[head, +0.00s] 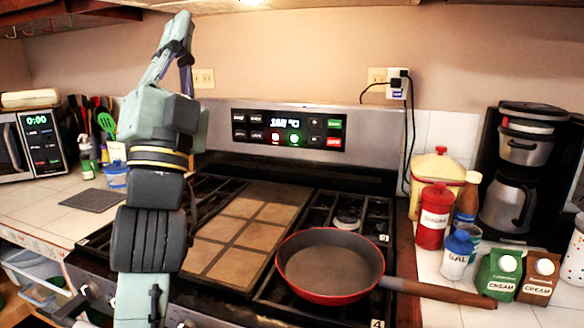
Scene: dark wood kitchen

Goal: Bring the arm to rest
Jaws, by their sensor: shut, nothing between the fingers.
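My gripper (181,38) is at the upper left of the head view, at the top of my raised arm. It points upward in front of the wall, and its fingers are shut with nothing held. My arm stands nearly upright in front of the left part of the stove and hides some of the burners and the counter edge. The gripper touches nothing that I can see.
The stove (240,235) carries a red pan (330,268) with its wooden handle over the right counter. A coffee maker (515,170), red sugar jar (433,215) and cream cartons (498,273) stand at right. A microwave (32,143) and utensils stand at left.

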